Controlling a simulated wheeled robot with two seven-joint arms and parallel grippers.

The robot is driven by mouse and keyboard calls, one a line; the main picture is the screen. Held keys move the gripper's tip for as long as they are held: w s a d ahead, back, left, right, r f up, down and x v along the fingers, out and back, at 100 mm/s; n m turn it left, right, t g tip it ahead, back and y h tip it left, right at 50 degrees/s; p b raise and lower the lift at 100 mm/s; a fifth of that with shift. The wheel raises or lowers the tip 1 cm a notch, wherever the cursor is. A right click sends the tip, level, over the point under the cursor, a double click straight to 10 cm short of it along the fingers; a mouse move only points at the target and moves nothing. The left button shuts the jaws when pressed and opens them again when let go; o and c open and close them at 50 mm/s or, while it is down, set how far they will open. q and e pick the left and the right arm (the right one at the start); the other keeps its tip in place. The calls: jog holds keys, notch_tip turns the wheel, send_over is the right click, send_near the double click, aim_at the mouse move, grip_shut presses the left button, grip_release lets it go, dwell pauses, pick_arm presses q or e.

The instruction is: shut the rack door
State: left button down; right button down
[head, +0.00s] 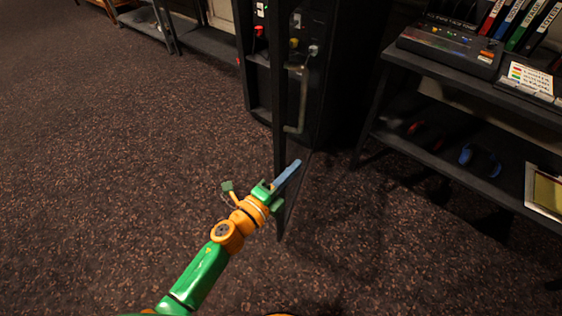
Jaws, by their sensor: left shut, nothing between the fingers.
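The rack door (279,105) stands open, swung out from the black rack (260,95) towards me. I see it almost edge-on, as a tall thin dark panel with its lower corner low in the middle of the view. A grey upright handle (303,95) shows on its right side. My left gripper (293,168), with blue fingers on a green and orange arm, is shut and empty. It overlaps the lower part of the door in the picture; I cannot tell whether it touches. My right gripper is not in view.
A dark desk (455,72) with a shelf below stands at the right, holding a mixing device (450,47), binders, and blue headphones (480,158). A low bench (205,42) is at the back left. The carpet at left is clear.

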aim_at(280, 161)
pick_arm(q)
jog(key=shift+w+a, duration=1.2)
jog(key=shift+w, duration=0.05)
jog(key=shift+a, duration=0.2)
jog(key=shift+a+f, duration=0.1)
jog(key=shift+a, duration=0.05)
